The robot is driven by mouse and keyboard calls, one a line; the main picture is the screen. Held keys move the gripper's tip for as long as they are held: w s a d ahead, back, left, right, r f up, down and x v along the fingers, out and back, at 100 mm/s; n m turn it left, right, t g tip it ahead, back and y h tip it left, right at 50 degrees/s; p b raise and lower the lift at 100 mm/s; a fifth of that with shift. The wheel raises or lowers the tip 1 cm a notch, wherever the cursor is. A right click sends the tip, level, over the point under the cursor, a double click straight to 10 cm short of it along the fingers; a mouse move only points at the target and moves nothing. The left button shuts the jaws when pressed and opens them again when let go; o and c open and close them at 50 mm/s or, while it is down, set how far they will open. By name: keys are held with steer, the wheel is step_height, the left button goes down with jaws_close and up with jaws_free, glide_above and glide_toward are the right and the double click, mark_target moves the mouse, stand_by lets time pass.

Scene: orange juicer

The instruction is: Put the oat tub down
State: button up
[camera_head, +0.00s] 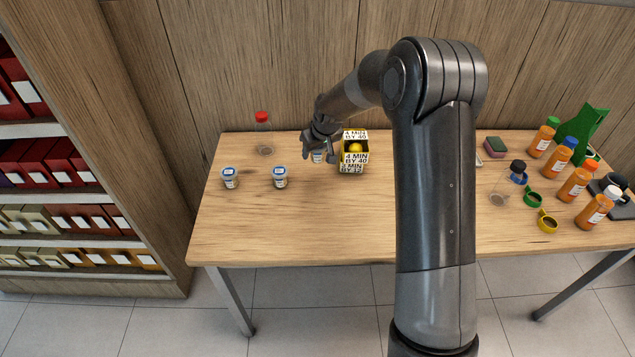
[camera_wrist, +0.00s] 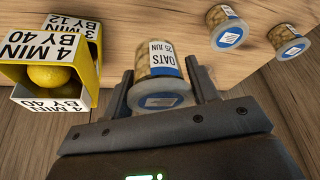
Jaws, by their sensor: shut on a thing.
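The oat tub (camera_wrist: 166,60) is a small clear tub of pale contents with a white and blue label reading OATS 25 JUN. My gripper (camera_wrist: 162,88) is shut on it, one finger on each side, in the wrist view. In the head view my gripper (camera_head: 320,146) is over the back of the table, and the oat tub (camera_head: 317,157) shows just below it, partly hidden. I cannot tell whether the tub's base touches the table.
A yellow box (camera_head: 353,160) with a lemon in it stands close right of the tub. Two similar tubs, one nearer (camera_head: 279,178) and one farther (camera_head: 230,178), stand to the left. A red-capped clear bottle (camera_head: 263,135) stands behind. The table front (camera_head: 300,225) is clear.

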mark_target(314, 179)
step_height(314, 179, down, 10)
steer(key=shift+f, duration=0.1)
stand_by(0.4)
steer(key=shift+f, duration=0.15)
steer(key=o, duration=1)
